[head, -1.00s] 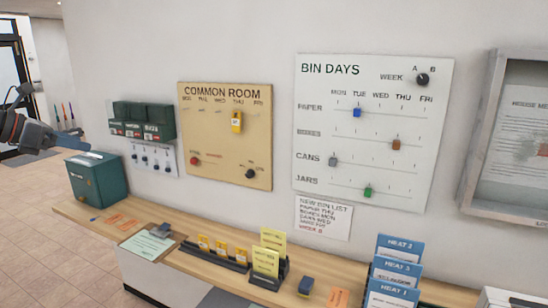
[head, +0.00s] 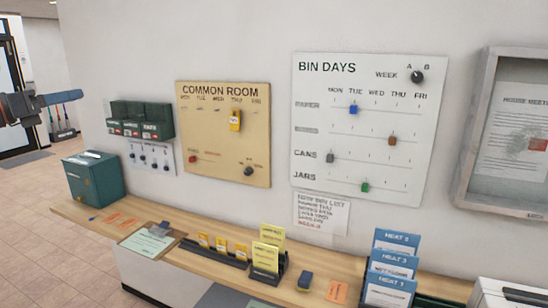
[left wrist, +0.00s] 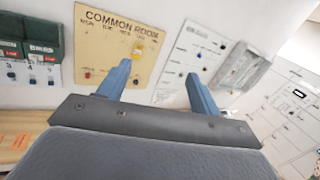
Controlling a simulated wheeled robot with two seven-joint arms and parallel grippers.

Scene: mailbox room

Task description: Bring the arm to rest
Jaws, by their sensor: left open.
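My left gripper (left wrist: 158,85) is open and empty in the left wrist view, its two blue-grey fingers apart in front of the wall boards and touching nothing. In the head view my left gripper (head: 58,97) shows at the far left edge, level, pointing right, well clear of the wall and the shelf. Most of the left arm is out of frame there. My right gripper is not in view.
The tan Common Room board (head: 222,130) and white Bin Days board (head: 318,180) hang on the wall. A wooden shelf (head: 110,228) below holds a green box (head: 95,180), clipboard (head: 148,243) and card holders. Open floor (head: 40,240) lies at left.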

